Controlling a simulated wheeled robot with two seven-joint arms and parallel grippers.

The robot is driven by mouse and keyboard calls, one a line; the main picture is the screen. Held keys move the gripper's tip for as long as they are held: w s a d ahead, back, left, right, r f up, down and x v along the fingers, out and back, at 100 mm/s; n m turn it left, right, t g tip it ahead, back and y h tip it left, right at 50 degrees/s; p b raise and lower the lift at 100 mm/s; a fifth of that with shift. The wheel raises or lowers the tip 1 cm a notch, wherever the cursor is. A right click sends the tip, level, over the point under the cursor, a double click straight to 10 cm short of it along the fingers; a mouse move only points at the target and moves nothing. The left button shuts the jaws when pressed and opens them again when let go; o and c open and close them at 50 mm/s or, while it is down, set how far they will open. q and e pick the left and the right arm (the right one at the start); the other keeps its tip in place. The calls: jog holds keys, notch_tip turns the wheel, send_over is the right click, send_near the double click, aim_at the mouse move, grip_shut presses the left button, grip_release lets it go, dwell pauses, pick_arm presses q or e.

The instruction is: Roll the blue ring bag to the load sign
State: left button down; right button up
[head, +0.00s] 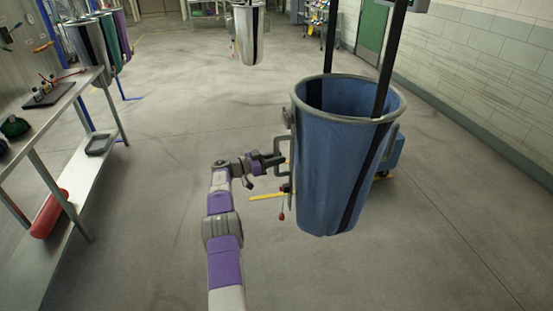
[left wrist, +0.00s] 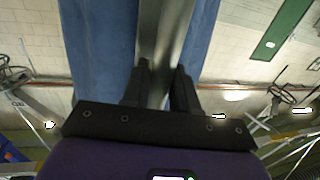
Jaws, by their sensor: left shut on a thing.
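The blue ring bag (head: 330,175), with a grey rim and a black stripe, hangs upright right of centre in the head view. A grey handle (head: 290,178) runs down its left side. My left gripper (head: 281,160) is at this handle. In the left wrist view the two black fingers (left wrist: 160,88) are shut on a grey vertical bar (left wrist: 167,35), with the blue cloth (left wrist: 97,50) on both sides behind it. I cannot make out a load sign. My right gripper is not in view.
A metal workbench (head: 62,95) with a lower shelf and a red roll (head: 48,213) stands at left. Another hanging bag (head: 249,35) is at the back, with more bags (head: 88,42) at upper left. A tiled wall (head: 490,70) bounds the right. Open floor (head: 180,110) lies between.

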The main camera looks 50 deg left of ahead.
pick_arm(q)
jog(key=c, duration=1)
grip_release()
jog(key=v, duration=0.7)
jog(key=shift+s+p, duration=0.25)
jog(key=shift+p, duration=0.1)
